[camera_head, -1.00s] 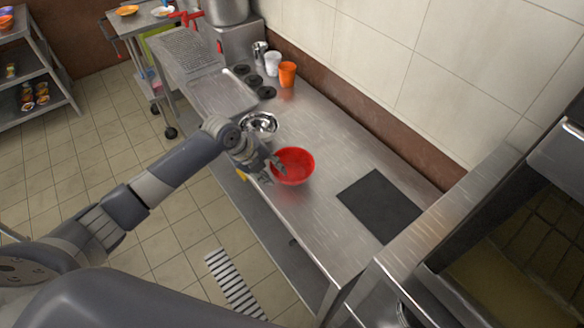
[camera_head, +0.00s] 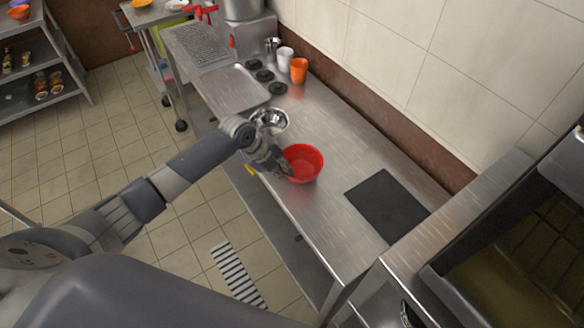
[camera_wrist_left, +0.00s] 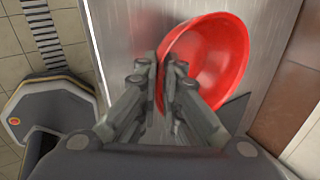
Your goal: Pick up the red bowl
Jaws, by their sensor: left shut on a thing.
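The red bowl (camera_head: 305,161) is at the steel counter, near its front edge, between a shiny metal bowl and a dark mat. My left gripper (camera_head: 284,168) reaches its near left rim. In the left wrist view the red bowl (camera_wrist_left: 213,62) looks tilted, and my left gripper (camera_wrist_left: 163,75) is shut on its rim, with one finger on each side of the wall. I cannot tell whether the bowl's base touches the counter. My right gripper is not in view.
The metal bowl (camera_head: 269,121) stands just behind my left gripper. A dark mat (camera_head: 387,205) lies to the right on the counter (camera_head: 325,225). An orange cup (camera_head: 299,70) and a white cup (camera_head: 285,58) stand at the back by the tiled wall.

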